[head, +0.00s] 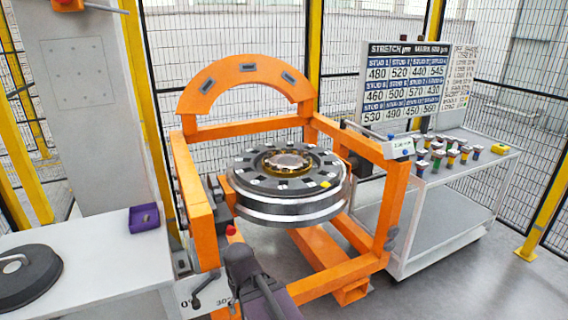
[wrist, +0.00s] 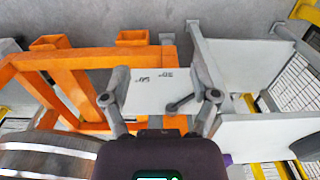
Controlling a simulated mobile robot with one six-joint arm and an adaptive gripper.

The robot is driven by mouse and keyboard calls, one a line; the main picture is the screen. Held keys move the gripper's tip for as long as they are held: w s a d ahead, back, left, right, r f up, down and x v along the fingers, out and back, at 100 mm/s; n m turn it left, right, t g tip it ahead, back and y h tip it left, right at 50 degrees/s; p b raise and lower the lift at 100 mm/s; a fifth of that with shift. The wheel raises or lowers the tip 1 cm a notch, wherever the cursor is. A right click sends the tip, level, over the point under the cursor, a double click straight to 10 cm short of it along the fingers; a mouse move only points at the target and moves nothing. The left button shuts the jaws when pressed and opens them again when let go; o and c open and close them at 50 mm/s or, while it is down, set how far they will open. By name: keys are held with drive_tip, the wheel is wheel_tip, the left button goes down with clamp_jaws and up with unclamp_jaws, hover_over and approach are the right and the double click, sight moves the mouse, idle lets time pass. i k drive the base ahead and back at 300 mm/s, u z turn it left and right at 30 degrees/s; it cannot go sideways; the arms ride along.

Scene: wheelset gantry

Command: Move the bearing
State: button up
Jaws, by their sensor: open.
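A large round steel assembly (head: 290,205) lies flat in the orange frame, with a brass-coloured ring (head: 287,163) around its centre. I cannot tell which part is the bearing. The metal assembly also shows at the lower left of the wrist view (wrist: 45,158). My gripper (wrist: 160,103) is open and empty, its two fingers apart above a pale plate (wrist: 145,90) with angle marks and a dark lever (wrist: 181,103). The lever also shows in the head view (head: 208,284), beside the dark end of my arm. My gripper is away from the assembly's centre.
The orange frame (head: 205,205) with its arch surrounds the assembly. A white bench (head: 105,260) at left holds a dark round part (head: 28,275) and a purple box (head: 144,218). A grey cart (head: 440,225) at right carries several coloured studs below a number board (head: 405,90).

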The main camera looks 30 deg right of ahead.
sight(287, 161)
drive_tip(key=k, duration=1.35)
drive_tip(key=z, duration=0.6)
drive_tip(key=i, duration=1.7)
drive_tip(key=z, duration=0.05)
